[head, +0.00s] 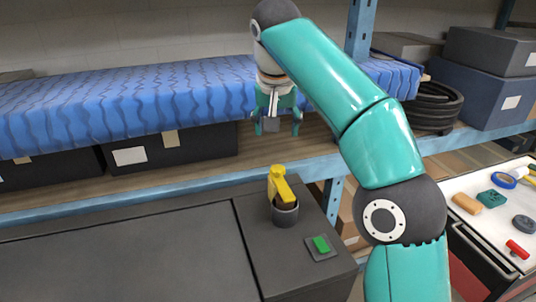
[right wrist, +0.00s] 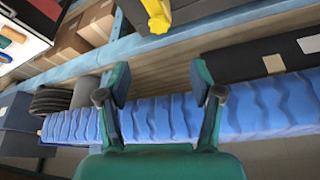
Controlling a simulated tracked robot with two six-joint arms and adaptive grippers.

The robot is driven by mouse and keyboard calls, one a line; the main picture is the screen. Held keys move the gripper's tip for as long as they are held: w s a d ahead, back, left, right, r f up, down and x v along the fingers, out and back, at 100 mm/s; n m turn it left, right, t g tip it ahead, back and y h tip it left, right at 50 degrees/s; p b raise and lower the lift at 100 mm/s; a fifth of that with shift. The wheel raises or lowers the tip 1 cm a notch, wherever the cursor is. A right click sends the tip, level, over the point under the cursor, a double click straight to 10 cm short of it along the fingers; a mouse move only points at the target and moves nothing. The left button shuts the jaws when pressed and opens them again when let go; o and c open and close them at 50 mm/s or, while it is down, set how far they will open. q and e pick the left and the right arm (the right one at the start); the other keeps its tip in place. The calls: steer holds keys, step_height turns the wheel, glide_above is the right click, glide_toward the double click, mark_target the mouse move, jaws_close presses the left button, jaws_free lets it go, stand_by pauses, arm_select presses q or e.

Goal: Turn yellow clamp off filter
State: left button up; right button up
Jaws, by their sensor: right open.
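The yellow clamp (head: 281,186) sits upright on top of a dark grey round filter (head: 286,215) on the dark bench top. A yellow part of the clamp also shows at the top edge of the right wrist view (right wrist: 156,13). My right gripper (head: 277,128) is open and empty, with its fingers pointing down. In the head view it appears above the clamp, apart from it. In the right wrist view its two fingers (right wrist: 160,88) stand apart with nothing between them. My left gripper is in neither view.
A green button (head: 321,244) on a grey plate is beside the filter. A shelf with blue wavy material (head: 130,100) and dark boxes (head: 170,150) runs behind the bench. A tray of small items (head: 495,215) stands at right. The bench top left of the filter is bare.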

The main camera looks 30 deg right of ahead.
steer(key=b, duration=0.4)
glide_toward(279, 168)
steer(key=x, duration=0.8)
steer(key=shift+w+a+f, duration=0.1)
steer(key=shift+a+f, duration=0.05)
steer(key=shift+f, duration=0.1)
jaws_close()
steer(key=shift+d, duration=0.2)
steer(key=shift+a, duration=0.15)
